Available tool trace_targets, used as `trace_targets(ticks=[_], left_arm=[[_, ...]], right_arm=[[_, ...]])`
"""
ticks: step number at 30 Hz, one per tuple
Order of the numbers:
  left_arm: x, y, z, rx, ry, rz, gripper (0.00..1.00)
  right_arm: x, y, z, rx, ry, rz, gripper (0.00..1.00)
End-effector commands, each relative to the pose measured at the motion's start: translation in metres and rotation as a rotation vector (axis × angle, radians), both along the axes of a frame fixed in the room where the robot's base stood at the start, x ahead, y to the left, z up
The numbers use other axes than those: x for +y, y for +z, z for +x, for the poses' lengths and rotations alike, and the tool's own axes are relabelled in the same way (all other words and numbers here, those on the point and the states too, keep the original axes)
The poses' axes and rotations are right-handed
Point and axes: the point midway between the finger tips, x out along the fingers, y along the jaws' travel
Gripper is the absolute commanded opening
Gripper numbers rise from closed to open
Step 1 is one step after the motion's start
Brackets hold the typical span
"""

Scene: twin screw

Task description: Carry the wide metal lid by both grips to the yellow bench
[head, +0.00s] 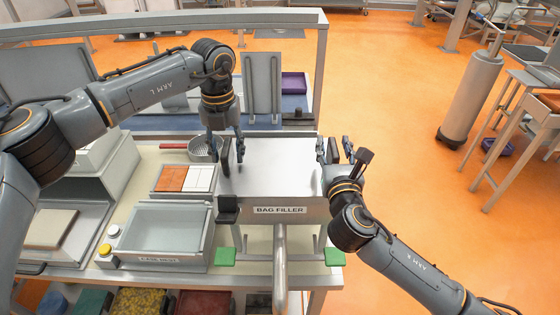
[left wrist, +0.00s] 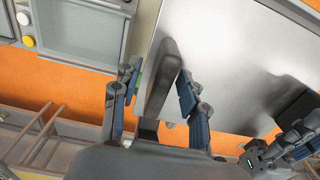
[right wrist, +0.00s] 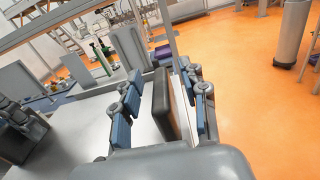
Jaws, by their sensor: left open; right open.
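The wide metal lid (head: 275,165) lies flat on the bag filler (head: 262,209), with a dark upright grip at each end. My left gripper (head: 224,146) is open at the lid's left end. In the left wrist view its fingers (left wrist: 156,92) stand on either side of the left grip (left wrist: 163,75). My right gripper (head: 334,151) is open at the lid's right end. In the right wrist view its fingers (right wrist: 160,103) stand on either side of the right grip (right wrist: 164,112). No bench of strong yellow shows; the worktop (head: 150,160) is pale cream-yellow.
A grey open bin (head: 160,228) and a tray with orange and white blocks (head: 185,180) stand left of the filler. A round strainer (head: 204,150) is close behind my left gripper. Upright grey panels (head: 262,88) stand behind. Orange floor is open at the right.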

Motion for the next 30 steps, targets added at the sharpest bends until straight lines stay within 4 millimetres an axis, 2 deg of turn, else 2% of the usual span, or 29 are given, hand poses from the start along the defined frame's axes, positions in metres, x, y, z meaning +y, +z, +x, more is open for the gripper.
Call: trace_targets(ticks=[8, 14, 30], left_arm=[[0.0000, -0.0008, 0.0000, 0.000, 0.000, 0.000, 0.41], [0.0000, -0.0005, 0.0001, 0.000, 0.000, 0.000, 0.01], [-0.0001, 0.0031, 0.0004, -0.002, 0.000, -0.001, 0.00]], right_arm=[[0.0001, 0.0000, 0.0006, 0.000, 0.000, 0.000, 0.41], [0.0001, -0.0001, 0.0005, 0.000, 0.000, 0.000, 0.01], [0.0001, 0.0034, 0.0004, -0.002, 0.000, 0.000, 0.00]])
